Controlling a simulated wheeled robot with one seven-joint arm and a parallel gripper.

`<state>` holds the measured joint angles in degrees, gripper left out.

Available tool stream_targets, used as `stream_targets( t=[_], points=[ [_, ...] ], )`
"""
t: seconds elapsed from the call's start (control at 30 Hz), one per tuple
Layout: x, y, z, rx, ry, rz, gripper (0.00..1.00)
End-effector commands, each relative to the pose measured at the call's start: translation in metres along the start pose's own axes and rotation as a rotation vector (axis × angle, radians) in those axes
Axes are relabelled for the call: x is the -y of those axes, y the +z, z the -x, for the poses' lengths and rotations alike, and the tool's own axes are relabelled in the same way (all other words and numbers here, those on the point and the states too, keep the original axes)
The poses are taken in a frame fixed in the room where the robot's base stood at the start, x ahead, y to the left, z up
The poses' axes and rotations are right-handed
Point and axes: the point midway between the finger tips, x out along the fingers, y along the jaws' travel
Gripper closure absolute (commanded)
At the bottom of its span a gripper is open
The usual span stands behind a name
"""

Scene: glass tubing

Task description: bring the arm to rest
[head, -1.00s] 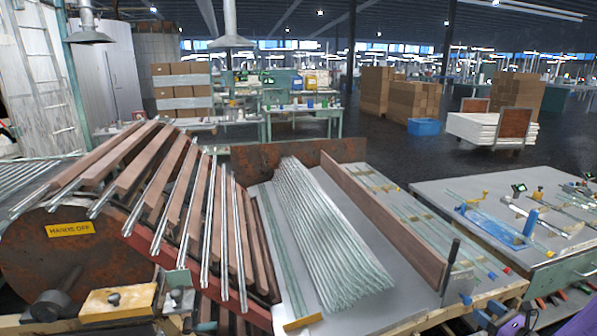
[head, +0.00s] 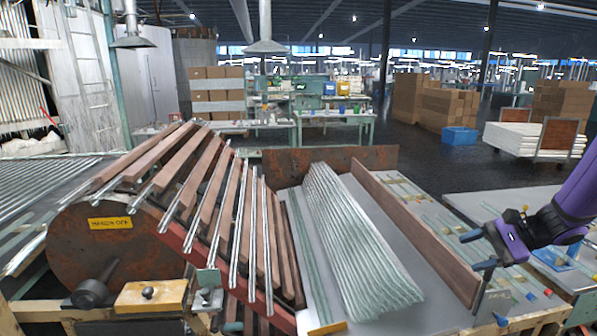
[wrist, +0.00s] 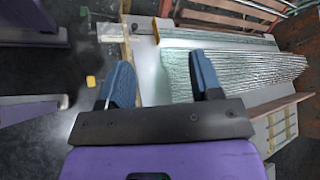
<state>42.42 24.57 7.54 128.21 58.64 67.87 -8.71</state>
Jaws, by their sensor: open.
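My gripper (head: 480,250) is at the right of the head view, at the end of my purple arm. It hangs near the right side of the bench, beside a dark upright post (head: 483,288). In the wrist view my gripper (wrist: 160,68) has its two blue fingers apart, with nothing between them. A stack of glass tubes (head: 350,240) lies on the grey bench top to the left of my gripper. The stack also shows beyond the fingers in the wrist view (wrist: 245,75). I cannot tell the gripper's exact height above the bench.
A sloped conveyor with wooden slats (head: 205,180) and a "hands off" sign (head: 110,223) fills the left. A brown board (head: 415,225) stands right of the tubes. A side table (head: 470,203) lies partly behind my arm. Open floor is farther back.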

Motion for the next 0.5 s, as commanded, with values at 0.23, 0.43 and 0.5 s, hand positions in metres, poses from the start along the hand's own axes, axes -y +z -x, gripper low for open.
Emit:
stream_targets(
  t=[0.23,0.43,0.5],
  points=[
    [0.005,0.077,-0.006,-0.08,0.227,0.23,0.41],
    [-0.001,0.131,-0.005,-0.158,0.387,0.417,0.41],
    [-0.005,0.149,-0.004,-0.188,0.437,0.482,0.41]
  ],
)
